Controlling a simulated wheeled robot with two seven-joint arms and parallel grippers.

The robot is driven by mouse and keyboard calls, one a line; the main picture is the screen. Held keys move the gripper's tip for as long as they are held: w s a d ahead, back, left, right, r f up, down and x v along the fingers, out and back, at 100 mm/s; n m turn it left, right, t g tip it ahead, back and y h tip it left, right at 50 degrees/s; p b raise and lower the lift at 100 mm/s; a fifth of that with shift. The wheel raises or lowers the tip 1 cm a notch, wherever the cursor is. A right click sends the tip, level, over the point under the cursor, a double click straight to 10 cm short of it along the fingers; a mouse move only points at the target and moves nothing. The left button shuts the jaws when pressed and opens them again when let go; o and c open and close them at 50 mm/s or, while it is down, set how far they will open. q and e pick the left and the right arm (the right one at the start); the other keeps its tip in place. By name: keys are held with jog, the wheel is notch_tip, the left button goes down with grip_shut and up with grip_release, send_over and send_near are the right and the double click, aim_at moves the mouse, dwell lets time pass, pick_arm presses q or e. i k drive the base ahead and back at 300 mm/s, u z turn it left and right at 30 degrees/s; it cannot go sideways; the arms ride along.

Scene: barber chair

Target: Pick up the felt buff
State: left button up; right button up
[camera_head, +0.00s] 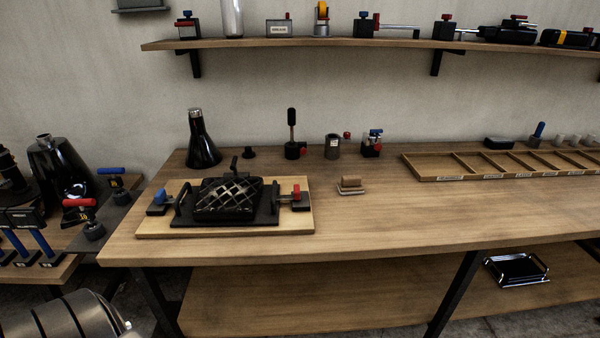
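A small block with a rounded tan top and a pale flat base (351,185), which looks like the felt buff, lies on the wooden workbench (400,215). It sits right of the board with the black caged fixture, with bare bench around it. Nothing touches it. Neither of my grippers shows in the head view.
The wooden board (225,230) carries a black caged fixture (229,196) between two clamps. A black flask (202,140) and small fixtures stand behind. A divided wooden tray (480,178) lies at the right. A loaded shelf (340,43) overhangs the back. The front middle is clear.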

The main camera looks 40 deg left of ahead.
aim_at(351, 184)
jog(key=u, duration=0.8)
jog(key=i, duration=0.9)
jog(key=u, duration=0.6)
